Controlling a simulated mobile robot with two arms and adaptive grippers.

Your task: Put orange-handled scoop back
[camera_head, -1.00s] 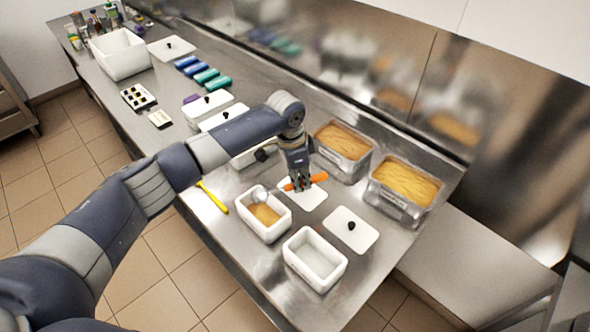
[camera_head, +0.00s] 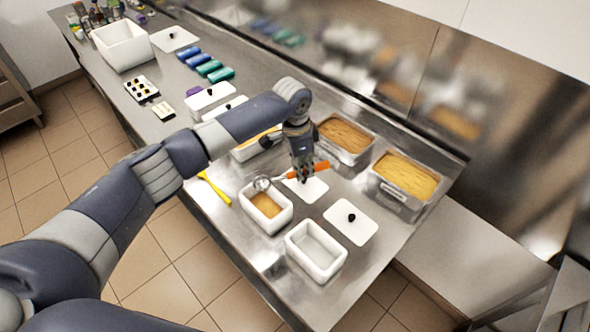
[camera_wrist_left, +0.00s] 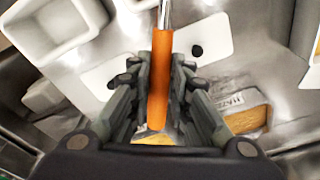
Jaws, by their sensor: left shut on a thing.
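In the left wrist view the orange handle (camera_wrist_left: 158,85) runs between the two dark fingers of the gripper (camera_wrist_left: 157,90). The white tub (camera_head: 283,219) below the bowl holds some orange-brown content. Two clear containers stand to the right, one with orange-brown content (camera_head: 345,136) and one with yellow content (camera_head: 405,180). My right gripper is not in view.
An empty white tub (camera_head: 316,252) stands near the front edge. A white lid with a black knob (camera_head: 351,222) lies beside it. A yellow-handled tool (camera_head: 214,188) lies at the table's left edge. Blue and green items (camera_head: 208,67) lie farther back.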

